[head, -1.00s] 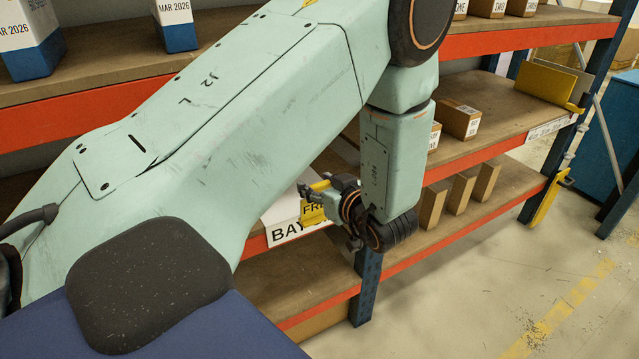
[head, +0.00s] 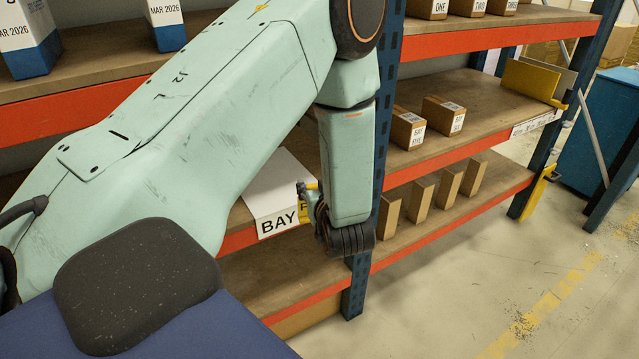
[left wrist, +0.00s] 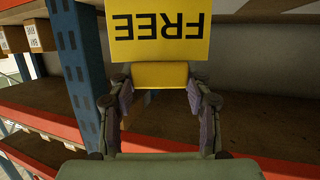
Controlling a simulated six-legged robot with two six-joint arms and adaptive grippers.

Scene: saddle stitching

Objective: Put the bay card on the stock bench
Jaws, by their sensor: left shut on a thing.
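The bay card is yellow with the black word FREE. In the left wrist view the card (left wrist: 160,35) shows large and upside down. My left gripper (left wrist: 160,88) has a finger on each side of its yellow lower part and is shut on it. In the head view my left gripper (head: 309,200) is mostly behind my forearm, with only a bit of the yellow card (head: 304,211) showing. It is in front of the middle shelf, beside a white panel marked BAY (head: 276,222). My right gripper is not in view. I cannot identify the stock bench.
A rack with a blue upright (head: 386,120) and orange shelf edges carries several brown boxes (head: 408,128) to the right. White and blue cartons (head: 165,25) stand on the top shelf. A blue cabinet-like body (head: 600,130) is at far right. The floor (head: 450,300) at lower right is clear.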

